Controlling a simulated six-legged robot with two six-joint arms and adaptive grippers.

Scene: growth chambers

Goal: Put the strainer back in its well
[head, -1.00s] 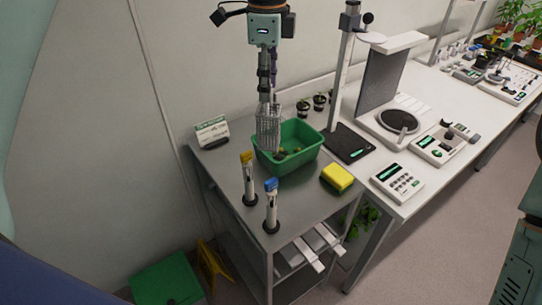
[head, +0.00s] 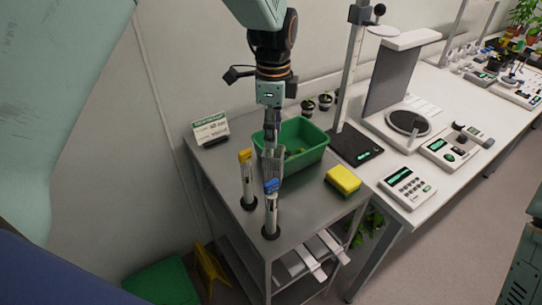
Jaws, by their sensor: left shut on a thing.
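The strainer (head: 274,165) is a grey wire-mesh basket, upright, at the front left of the green tub. My left gripper (head: 271,128) is shut on its upper part and points down from above. The strainer overlaps the tub's near left wall in the picture. Its lower end is partly behind the blue-topped tool, so I cannot tell whether it touches the table. I cannot make out the well. My right gripper is not in view.
The green tub (head: 313,159) holds some green matter. A yellow-topped tool (head: 247,185) and a blue-topped tool (head: 271,215) stand in black bases close in front. A yellow sponge (head: 344,179) lies right, a sign (head: 211,130) back left. Bare metal tabletop (head: 306,208) shows front right.

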